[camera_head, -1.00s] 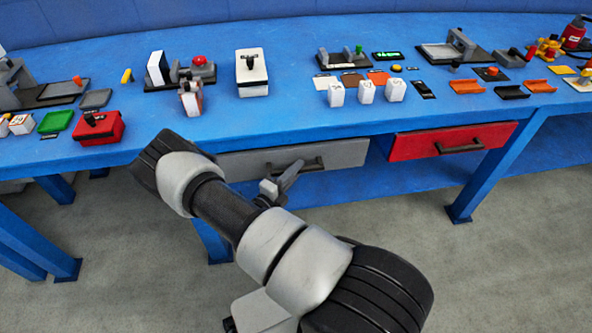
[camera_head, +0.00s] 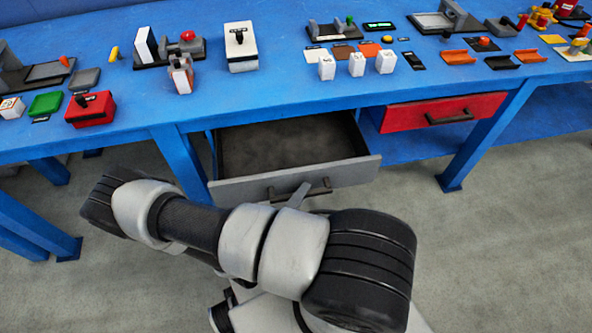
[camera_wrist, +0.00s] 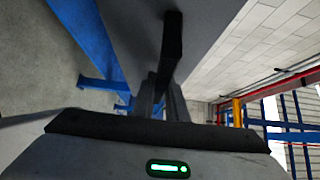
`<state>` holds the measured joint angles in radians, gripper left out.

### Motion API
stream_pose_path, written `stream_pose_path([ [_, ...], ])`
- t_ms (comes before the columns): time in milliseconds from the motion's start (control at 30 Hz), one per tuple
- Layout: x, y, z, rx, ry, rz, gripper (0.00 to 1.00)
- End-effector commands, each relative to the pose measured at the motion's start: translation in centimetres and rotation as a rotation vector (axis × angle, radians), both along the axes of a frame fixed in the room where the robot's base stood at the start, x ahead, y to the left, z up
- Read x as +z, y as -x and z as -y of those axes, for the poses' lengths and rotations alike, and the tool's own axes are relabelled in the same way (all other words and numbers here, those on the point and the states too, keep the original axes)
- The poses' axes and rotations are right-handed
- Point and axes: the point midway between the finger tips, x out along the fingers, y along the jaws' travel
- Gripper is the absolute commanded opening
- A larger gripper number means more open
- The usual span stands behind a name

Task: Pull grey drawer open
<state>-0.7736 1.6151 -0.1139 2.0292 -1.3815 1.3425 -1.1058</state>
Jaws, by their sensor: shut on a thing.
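The grey drawer (camera_head: 235,187) under the blue table is pulled well out, and its dark, empty-looking inside shows in the head view. Its dark bar handle (camera_head: 318,187) is on the front panel. My gripper (camera_head: 299,196) is at the left part of that handle, mostly hidden behind my own arm. In the wrist view my gripper (camera_wrist: 163,95) is shut on the dark handle (camera_wrist: 172,45), with the grey drawer front (camera_wrist: 135,30) beside it.
A closed red drawer (camera_head: 400,117) is to the right under the blue table (camera_head: 280,108). A blue table leg (camera_head: 180,160) stands just left of the grey drawer. A red box (camera_head: 90,109), a white box (camera_head: 241,50) and several white blocks (camera_head: 357,65) stand on top.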

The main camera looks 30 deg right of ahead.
Motion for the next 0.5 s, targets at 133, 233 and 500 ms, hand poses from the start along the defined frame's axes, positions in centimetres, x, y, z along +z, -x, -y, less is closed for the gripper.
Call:
stream_pose_path([
  [133, 0.0, 2.6, -0.8, 0.002, 0.002, -0.001, 0.00],
  [233, 0.1, 3.7, -1.1, 0.003, 0.003, -0.001, 0.00],
  [500, 0.1, 4.8, -1.4, 0.000, 0.001, 0.003, 0.00],
])
